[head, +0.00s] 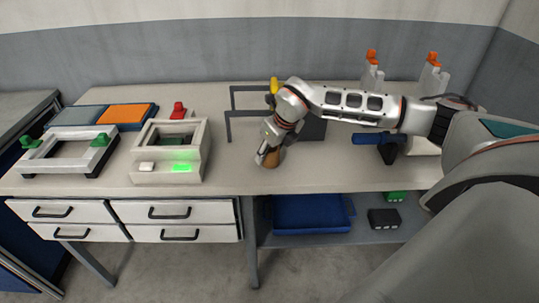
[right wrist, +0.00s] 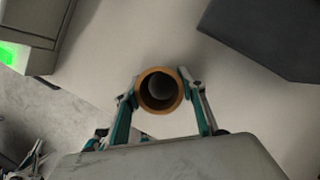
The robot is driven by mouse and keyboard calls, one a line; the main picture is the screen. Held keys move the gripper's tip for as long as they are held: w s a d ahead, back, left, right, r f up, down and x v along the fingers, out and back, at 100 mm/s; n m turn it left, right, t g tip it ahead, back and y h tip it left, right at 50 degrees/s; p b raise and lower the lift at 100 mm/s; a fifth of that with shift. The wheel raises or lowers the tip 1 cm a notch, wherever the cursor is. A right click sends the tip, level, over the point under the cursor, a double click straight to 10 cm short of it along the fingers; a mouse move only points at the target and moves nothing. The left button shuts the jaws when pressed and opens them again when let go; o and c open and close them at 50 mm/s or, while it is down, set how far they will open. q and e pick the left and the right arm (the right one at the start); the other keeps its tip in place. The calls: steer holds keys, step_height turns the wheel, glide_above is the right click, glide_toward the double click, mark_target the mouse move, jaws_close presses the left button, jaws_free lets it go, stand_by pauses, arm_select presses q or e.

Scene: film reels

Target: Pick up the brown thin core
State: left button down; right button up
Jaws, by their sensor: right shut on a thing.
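The brown thin core (head: 273,158) is a short hollow tube standing on the table near its front edge. In the right wrist view I look down into its open round end (right wrist: 159,90). My right gripper (head: 268,152) reaches down to it from above. In the right wrist view the right gripper's fingers (right wrist: 160,98) lie on either side of the core, shut on it. Whether the core's base touches the table is hard to tell.
A white machine (head: 167,153) with a green light stands left of the core. A white frame with green clamps (head: 68,152) is farther left. A dark bracket (head: 312,128) stands behind the gripper. Orange-capped bottles (head: 433,78) stand at the back right. A blue tray (head: 311,215) lies on the shelf below.

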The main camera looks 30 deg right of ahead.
step_height(320, 180, up, 20)
steer(key=shift+f, duration=0.25)
steer(key=s+a+f+n+g, duration=0.4)
steer(key=s+a+f+n, duration=0.2)
steer(key=n, duration=1.1)
steer(key=s+a+f+n+g, duration=0.5)
steer(key=s+a+f+n, duration=0.1)
steer(key=n, duration=1.1)
steer(key=shift+s+a+n+h, duration=0.3)
steer(key=shift+s+n, duration=0.1)
steer(key=shift+s, duration=0.35)
